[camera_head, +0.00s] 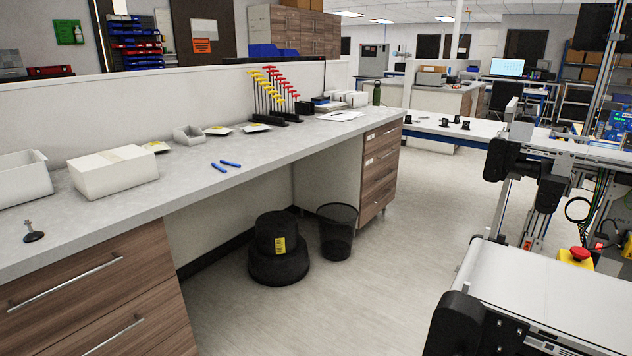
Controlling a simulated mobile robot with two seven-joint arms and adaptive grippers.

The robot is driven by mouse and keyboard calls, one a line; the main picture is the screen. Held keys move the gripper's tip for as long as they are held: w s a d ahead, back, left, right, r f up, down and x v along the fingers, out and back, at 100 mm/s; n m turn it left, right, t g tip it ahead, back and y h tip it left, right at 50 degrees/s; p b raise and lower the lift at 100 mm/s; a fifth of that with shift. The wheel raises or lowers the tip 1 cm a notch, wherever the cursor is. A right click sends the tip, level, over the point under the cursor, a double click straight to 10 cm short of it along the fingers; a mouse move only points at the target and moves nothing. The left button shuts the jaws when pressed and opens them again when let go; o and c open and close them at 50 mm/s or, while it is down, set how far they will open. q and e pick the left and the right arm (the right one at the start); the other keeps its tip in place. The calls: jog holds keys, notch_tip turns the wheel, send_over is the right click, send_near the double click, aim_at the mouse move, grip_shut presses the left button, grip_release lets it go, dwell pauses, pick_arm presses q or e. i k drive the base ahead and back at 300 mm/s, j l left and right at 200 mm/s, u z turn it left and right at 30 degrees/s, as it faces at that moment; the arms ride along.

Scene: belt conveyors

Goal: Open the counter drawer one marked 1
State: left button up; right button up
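A long grey counter (290,150) runs from the near left to the middle back. At the near left, a wood-front upper drawer (95,262) with a long silver handle (65,284) is shut. A lower drawer (150,322) with its own handle (115,335) lies below it, also shut and cut off by the frame. At the counter's far end is a wood-front drawer cabinet (379,170), whose drawers look shut. Small pale labels show on it, too small to read. I cannot read a 1 on any drawer. Neither of my grippers is in view.
A black step stool (279,262) and a black waste bin (337,235) stand under the counter gap. A conveyor (545,290) with a red emergency button (580,254) fills the near right. Open floor (360,300) lies between.

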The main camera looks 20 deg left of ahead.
aim_at(38, 308)
jog(key=j+u, duration=0.45)
jog(key=i+j+u, duration=0.15)
jog(key=j+u, duration=0.15)
jog(key=u, duration=0.15)
jog(key=j+u, duration=0.1)
jog(key=u, duration=0.65)
jog(key=j+u, duration=0.1)
jog(key=u, duration=0.3)
jog(key=i+u, duration=0.1)
jog(key=u, duration=0.3)
